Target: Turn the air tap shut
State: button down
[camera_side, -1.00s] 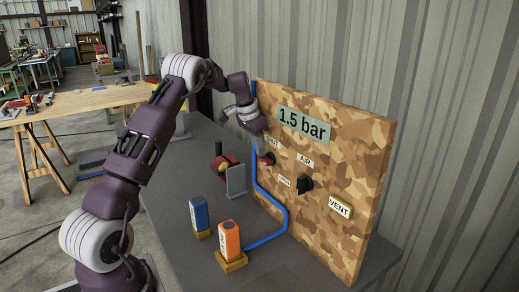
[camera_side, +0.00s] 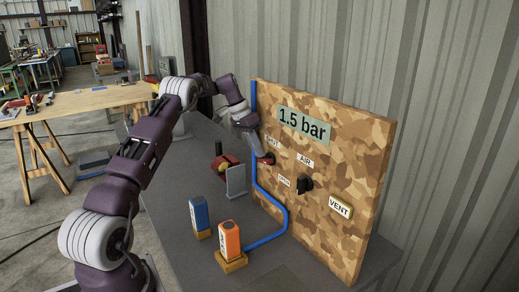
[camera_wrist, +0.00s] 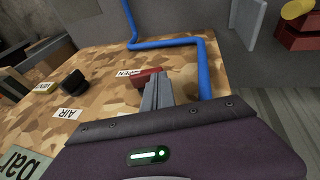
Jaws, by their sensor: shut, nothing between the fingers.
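A red lever (camera_side: 268,158) sits on the left part of a camouflage-patterned panel (camera_side: 330,235), among labels reading SHUT, OPEN and AIR. A dark knob (camera_side: 305,185) stands out from the panel below the AIR label. The display (camera_side: 304,125) reads 1.5 bar. My gripper (camera_side: 262,152) is at the red lever, its fingers shut and empty. In the wrist view the fingers (camera_wrist: 157,92) lie right beside the red lever (camera_wrist: 147,76), near the OPEN label; the dark knob (camera_wrist: 73,79) is well apart. I cannot tell whether the fingers touch the lever, and they partly hide it.
A blue pipe (camera_side: 268,240) runs down the panel's left edge and onto the grey bench. A blue block (camera_side: 199,214), an orange block (camera_side: 229,239) and a grey plate (camera_side: 236,181) by a red object stand before the panel.

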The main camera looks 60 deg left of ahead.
jog(key=shift+a+f, duration=0.35)
jog(key=shift+f, duration=0.55)
jog(key=shift+a+f, duration=0.35)
jog(key=shift+f, duration=0.55)
dwell(0.5)
